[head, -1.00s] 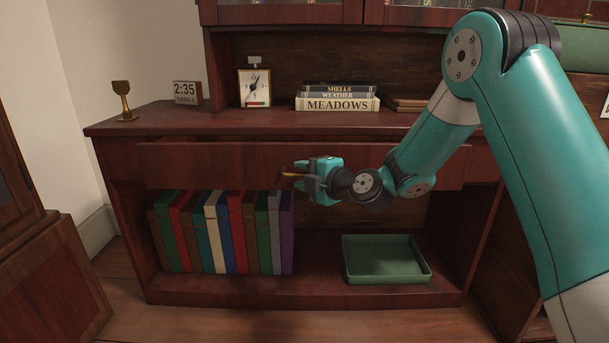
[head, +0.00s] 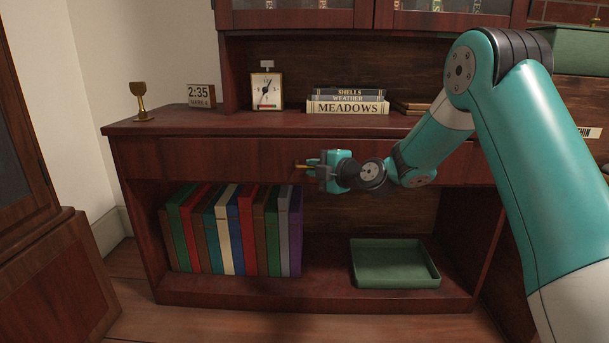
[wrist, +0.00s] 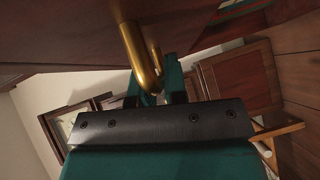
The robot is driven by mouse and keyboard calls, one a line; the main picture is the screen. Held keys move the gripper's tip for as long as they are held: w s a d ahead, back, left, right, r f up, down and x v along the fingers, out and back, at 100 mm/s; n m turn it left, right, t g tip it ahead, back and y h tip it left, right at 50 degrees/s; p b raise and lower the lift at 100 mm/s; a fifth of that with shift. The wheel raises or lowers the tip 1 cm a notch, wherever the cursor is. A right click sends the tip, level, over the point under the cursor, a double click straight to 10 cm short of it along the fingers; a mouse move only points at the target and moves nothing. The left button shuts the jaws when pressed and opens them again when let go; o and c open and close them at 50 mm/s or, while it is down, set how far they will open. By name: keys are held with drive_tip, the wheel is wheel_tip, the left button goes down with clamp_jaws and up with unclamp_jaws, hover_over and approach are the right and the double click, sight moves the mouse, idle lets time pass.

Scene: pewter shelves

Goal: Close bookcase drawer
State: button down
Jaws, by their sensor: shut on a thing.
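The bookcase drawer (head: 215,159) is a wide dark red-brown wooden front under the bookcase top. It looks flush or nearly flush with the cabinet; no open gap shows above it. Its brass handle (head: 300,166) is at the middle of the front, and shows as a curved gold bar in the wrist view (wrist: 141,58). My gripper (head: 313,170) is at the handle, its fingers shut on it. In the wrist view the fingers are partly hidden behind the handle and the dark wrist plate.
Upright coloured books (head: 232,230) and a green tray (head: 395,282) fill parts of the open shelf below. Floor shows in front.

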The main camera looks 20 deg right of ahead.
drive_tip(key=c, duration=1.2)
unclamp_jaws()
drive_tip(key=shift+w+d+r, duration=0.1)
drive_tip(key=shift+w, duration=0.05)
drive_tip(key=shift+o, duration=0.2)
drive_tip(key=v, duration=1.7)
drive_tip(key=shift+s+p, duration=0.25)
drive_tip(key=shift+p, duration=0.05)
